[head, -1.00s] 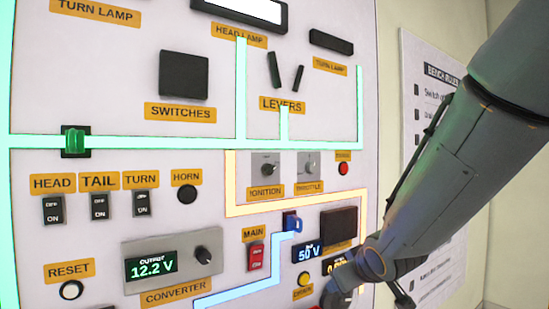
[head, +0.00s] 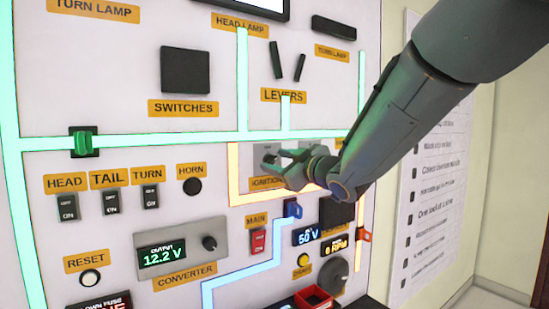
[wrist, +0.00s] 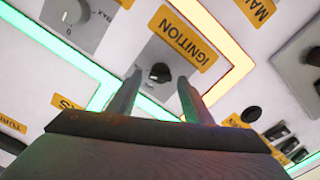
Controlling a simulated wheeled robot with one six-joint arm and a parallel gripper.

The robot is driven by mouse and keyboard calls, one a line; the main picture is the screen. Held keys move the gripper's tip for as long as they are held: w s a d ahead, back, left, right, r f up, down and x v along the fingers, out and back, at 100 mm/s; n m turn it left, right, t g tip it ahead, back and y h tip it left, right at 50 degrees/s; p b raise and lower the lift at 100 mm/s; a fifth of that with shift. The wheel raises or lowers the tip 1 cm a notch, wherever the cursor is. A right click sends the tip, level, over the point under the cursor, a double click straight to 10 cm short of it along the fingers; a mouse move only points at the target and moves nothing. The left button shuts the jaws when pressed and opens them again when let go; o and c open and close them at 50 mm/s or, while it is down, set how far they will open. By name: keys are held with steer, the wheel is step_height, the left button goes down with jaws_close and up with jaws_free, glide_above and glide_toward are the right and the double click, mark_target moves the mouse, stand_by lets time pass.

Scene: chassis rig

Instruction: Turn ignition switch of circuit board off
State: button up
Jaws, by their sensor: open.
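The ignition switch (head: 270,156) is a small black rotary knob on a grey plate, above an orange IGNITION label. In the head view my gripper (head: 282,168) is in front of its right side and hides part of it and its label. In the wrist view the knob (wrist: 160,73) shows plainly between and just beyond the two fingertips of my gripper (wrist: 157,90). The fingers are apart and hold nothing. Whether they touch the knob's plate I cannot tell. The knob's exact setting is too small to read.
The throttle knob (wrist: 72,12) is beside the ignition plate in the wrist view; my arm hides it in the head view. Two levers (head: 288,62) stick out above. The red MAIN switch (head: 258,243) and a blue connector (head: 292,208) are below.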

steer(key=shift+x, duration=0.8)
steer(key=shift+c, duration=0.3)
steer(key=c, duration=0.9)
steer(key=shift+c, duration=0.2)
